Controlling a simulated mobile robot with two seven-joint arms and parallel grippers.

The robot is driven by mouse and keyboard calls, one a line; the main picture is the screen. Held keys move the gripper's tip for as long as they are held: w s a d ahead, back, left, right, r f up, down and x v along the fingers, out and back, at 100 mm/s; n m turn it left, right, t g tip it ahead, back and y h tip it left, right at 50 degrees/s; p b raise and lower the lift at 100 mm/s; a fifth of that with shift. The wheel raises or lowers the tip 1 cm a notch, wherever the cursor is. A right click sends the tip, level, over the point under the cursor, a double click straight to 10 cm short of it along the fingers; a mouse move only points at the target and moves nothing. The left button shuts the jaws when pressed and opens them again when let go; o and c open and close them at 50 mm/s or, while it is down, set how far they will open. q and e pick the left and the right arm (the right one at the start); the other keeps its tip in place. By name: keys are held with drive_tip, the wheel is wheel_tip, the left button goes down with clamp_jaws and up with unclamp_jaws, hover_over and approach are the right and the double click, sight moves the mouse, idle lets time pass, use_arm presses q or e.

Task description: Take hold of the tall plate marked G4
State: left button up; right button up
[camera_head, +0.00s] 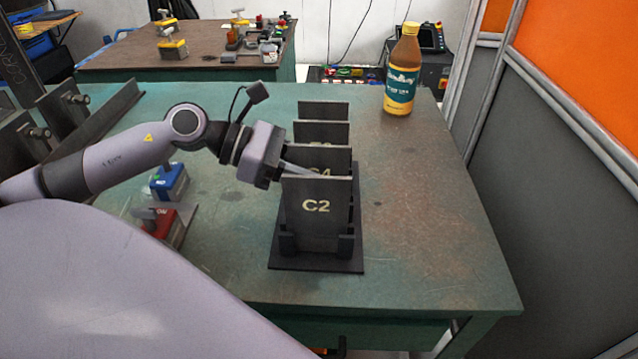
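Several dark upright plates stand one behind another in a black rack (350,262) on the green table. The front plate (316,215) is marked C2. Right behind it stands a plate (335,154) whose marking ends in 4; the first letter is partly hidden, so I cannot tell if it is G. Two more plates (321,131) stand behind, their markings mostly hidden. My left gripper (302,168) reaches in from the left at the plates' upper left edges, by the plate ending in 4. Its fingertips are hidden behind the C2 plate, so contact and opening cannot be told. My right gripper is out of view.
A brown bottle (401,75) stands at the back right of the table. Blue (169,182) and red (160,222) blocks lie left of the rack, below my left arm. Dark angled metal (95,120) stands at far left. The table right of the rack is clear.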

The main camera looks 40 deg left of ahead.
use_arm(q)
clamp_jaws()
idle(1.3)
drive_tip(key=shift+r, duration=0.1)
